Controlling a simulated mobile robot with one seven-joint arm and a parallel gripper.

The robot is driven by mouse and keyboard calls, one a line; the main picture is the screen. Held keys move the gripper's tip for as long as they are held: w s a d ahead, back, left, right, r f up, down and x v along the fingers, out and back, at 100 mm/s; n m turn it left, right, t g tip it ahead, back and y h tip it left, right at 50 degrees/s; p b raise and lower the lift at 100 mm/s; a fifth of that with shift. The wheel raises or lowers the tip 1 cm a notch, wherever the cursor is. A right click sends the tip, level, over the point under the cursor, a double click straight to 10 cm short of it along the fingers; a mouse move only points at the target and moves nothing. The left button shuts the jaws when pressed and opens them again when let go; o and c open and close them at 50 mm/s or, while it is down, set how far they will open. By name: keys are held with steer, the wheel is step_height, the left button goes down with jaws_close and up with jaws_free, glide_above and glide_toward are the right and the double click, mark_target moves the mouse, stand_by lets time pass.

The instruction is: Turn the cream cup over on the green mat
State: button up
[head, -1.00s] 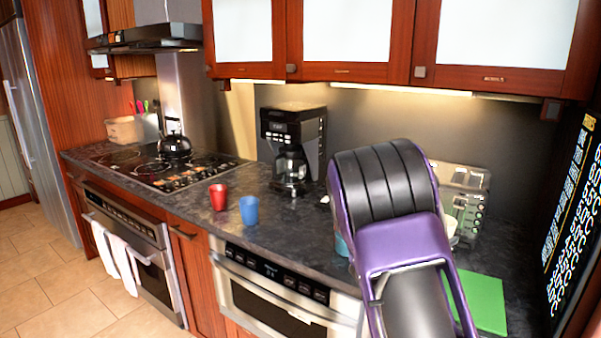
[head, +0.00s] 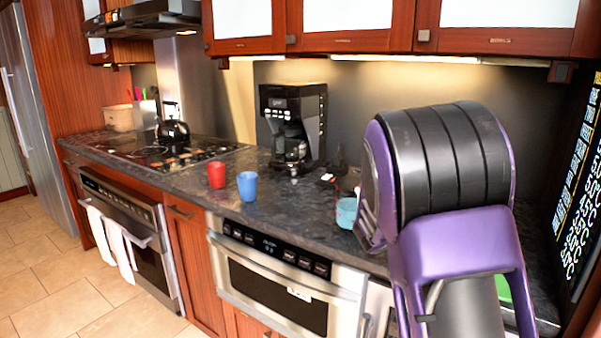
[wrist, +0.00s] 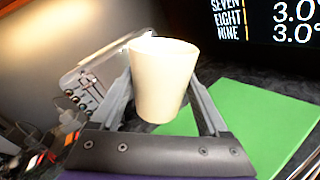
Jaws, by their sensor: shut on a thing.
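The cream cup (wrist: 164,68) is between the two fingers of my gripper (wrist: 163,92) in the wrist view, with a finger against each side. My gripper is shut on it. Its wider end points to the top of that picture and its narrower end towards the gripper's base. The green mat (wrist: 240,125) lies on the dark counter beyond and to the right of the cup in the wrist view. The cup appears held off the mat, but the height is unclear. In the head view my arm hides the cup and most of the mat (head: 503,288).
A teal cup (head: 346,212) stands just left of my arm. A red cup (head: 216,175), a blue cup (head: 248,186) and a coffee maker (head: 293,125) stand further left. A metal toaster (wrist: 92,80) is behind the cup. A lettered board (head: 578,200) bounds the right side.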

steer(key=m, duration=0.3)
steer(key=shift+m, duration=1.5)
steer(key=shift+m, duration=0.5)
steer(key=m, duration=0.3)
steer(key=shift+m, duration=1)
